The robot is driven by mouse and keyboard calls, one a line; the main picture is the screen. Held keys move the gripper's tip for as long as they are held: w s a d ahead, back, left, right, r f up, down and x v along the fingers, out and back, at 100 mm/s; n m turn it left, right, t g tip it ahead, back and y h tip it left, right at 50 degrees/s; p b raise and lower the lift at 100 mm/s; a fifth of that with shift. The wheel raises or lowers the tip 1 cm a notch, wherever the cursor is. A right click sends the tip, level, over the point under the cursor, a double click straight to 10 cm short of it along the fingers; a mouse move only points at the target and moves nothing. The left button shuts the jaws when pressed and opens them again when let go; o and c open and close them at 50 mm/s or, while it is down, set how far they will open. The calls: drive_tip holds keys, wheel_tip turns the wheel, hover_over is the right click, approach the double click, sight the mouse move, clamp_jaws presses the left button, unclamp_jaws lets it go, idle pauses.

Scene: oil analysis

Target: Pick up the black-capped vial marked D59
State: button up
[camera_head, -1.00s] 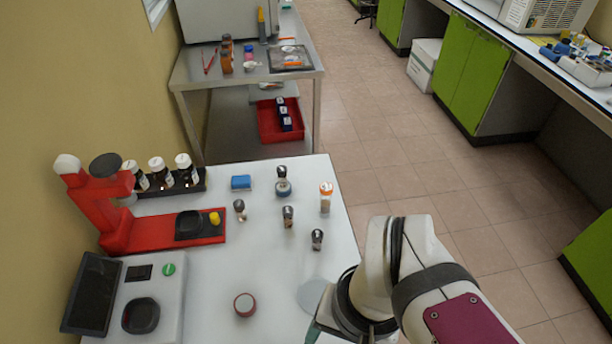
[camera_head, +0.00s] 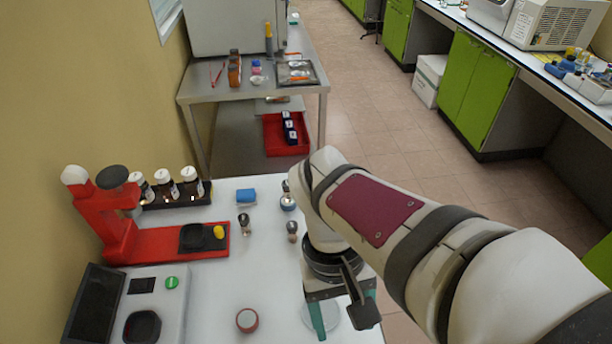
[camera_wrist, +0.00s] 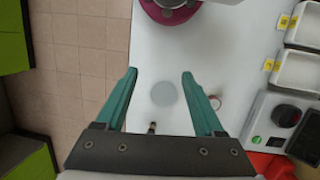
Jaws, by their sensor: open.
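No label is readable, so I cannot tell which is D59. My gripper (camera_head: 334,318) is open and empty above the table's right front part, with its teal fingers pointing down. In the wrist view, the open fingers (camera_wrist: 159,74) show a small dark-capped vial (camera_wrist: 152,127) near the gripper's base, partly hidden by it. My arm hides the table's right side in the head view.
A round grey patch (camera_wrist: 163,93) lies on the table near my fingers. A red-rimmed jar (camera_head: 247,320) stands to the left. A red stand (camera_head: 120,235), a rack of dark bottles (camera_head: 168,190) and a blue block (camera_head: 246,196) are farther back.

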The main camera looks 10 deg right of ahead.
drive_tip(key=w+a+f+n+h, duration=0.1)
drive_tip(key=w+f+n+h, duration=0.15)
drive_tip(key=w+n, duration=0.2)
drive_tip(key=w+a+f+n+h, duration=0.1)
drive_tip(key=w+a+n+h, duration=0.1)
drive_tip(key=w+n+h, duration=0.3)
drive_tip(key=w+a+f+n+t+h, duration=0.1)
drive_tip(key=w+a+f+n, duration=0.2)
drive_tip(key=f, duration=0.1)
drive_tip(key=w+a+f+n+t+h, duration=0.2)
drive_tip(key=w+a+f+n, duration=0.1)
drive_tip(key=f+n, duration=0.1)
drive_tip(key=w+a+f+n+t+h, duration=0.2)
drive_tip(key=w+a+f+n, duration=0.1)
drive_tip(key=f, duration=0.1)
drive_tip(key=shift+w+a, duration=0.25)
drive_tip(key=shift+w, duration=0.05)
drive_tip(key=x, duration=1)
drive_tip(key=w+x, duration=0.1)
drive_tip(key=x, duration=0.4)
drive_tip(key=shift+w+d, duration=0.15)
clamp_jaws()
